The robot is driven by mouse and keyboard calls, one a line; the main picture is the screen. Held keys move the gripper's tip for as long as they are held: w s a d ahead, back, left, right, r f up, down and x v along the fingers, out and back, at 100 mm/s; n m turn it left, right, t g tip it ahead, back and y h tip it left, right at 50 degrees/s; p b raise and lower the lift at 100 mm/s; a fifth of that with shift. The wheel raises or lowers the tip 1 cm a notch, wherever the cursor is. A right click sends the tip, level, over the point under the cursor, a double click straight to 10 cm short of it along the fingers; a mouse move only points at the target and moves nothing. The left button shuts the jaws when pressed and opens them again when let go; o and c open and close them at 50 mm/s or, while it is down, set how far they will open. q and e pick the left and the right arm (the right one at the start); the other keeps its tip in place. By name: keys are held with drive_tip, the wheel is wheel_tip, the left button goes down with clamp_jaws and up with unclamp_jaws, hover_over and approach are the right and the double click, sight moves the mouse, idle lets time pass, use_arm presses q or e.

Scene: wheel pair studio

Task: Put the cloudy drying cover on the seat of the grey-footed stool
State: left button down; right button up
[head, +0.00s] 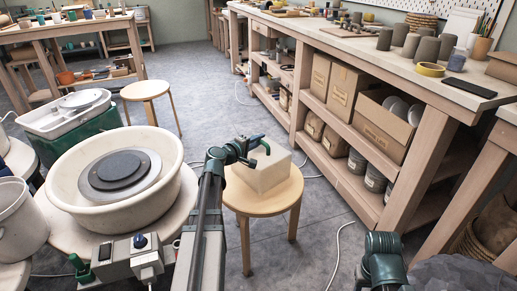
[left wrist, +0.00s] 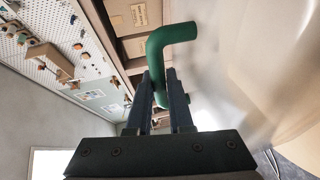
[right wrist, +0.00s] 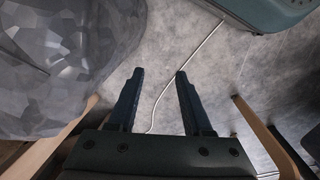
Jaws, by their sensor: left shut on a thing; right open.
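The cloudy drying cover (head: 262,172) is a pale, box-shaped cover with a green handle (left wrist: 168,42) on its side. It sits on or just above the seat of a round wooden stool (head: 262,203); I cannot tell whether it touches. My left gripper (left wrist: 160,85) is shut on the green handle, and the cloudy wall (left wrist: 235,70) fills the right of the left wrist view. Another wooden stool (head: 146,90) stands farther back. Grey feet are not clear on either stool. My right gripper (right wrist: 160,75) is open and empty above the floor.
A potter's wheel with a cream basin (head: 65,190) stands left of the stool. A long wooden workbench (head: 440,85) with boxes and pots runs along the right. A white cable (head: 335,250) lies on the floor between. A grey faceted mass (right wrist: 60,60) is beside my right gripper.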

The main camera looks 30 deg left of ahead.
use_arm(q)
drive_tip(key=shift+f+b, duration=0.8)
drive_tip(key=shift+f, duration=0.4)
use_arm(e)
drive_tip(key=shift+f, duration=1.25)
use_arm(q)
drive_tip(key=shift+f, duration=0.2)
drive_tip(key=c, duration=0.8)
unclamp_jaws()
use_arm(e)
drive_tip(key=shift+f, duration=0.1)
use_arm(q)
drive_tip(key=shift+r, duration=0.1)
drive_tip(key=shift+r, duration=0.25)
drive_tip(key=p+v, duration=0.2)
drive_tip(key=v, duration=1)
drive_tip(key=shift+f, duration=0.2)
use_arm(e)
wheel_tip(320, 180, up, 2)
drive_tip(key=shift+r, duration=0.25)
